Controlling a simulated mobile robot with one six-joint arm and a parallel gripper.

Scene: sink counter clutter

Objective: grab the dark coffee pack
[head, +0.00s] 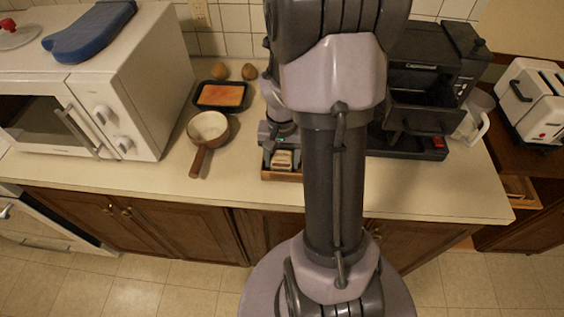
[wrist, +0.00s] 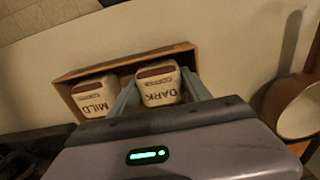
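The dark coffee pack (wrist: 159,86) is pale with a brown band and the word DARK, upside down in the wrist view. It stands in a shallow wooden box (wrist: 120,61), also seen in the head view (head: 281,176). A similar pack marked MILD (wrist: 95,96) is beside it on the left in the wrist view. My gripper (wrist: 160,80) is open, with one finger on each side of the dark pack. One finger is between the two packs. I cannot tell whether the fingers touch the dark pack. In the head view my arm hides much of this spot.
A pan (head: 209,127) and a black tray with an orange block (head: 221,95) are left of the box in the head view. A microwave (head: 110,110) is further left. A black coffee machine (head: 430,75) and a toaster (head: 530,95) are right. The front counter (head: 130,180) is clear.

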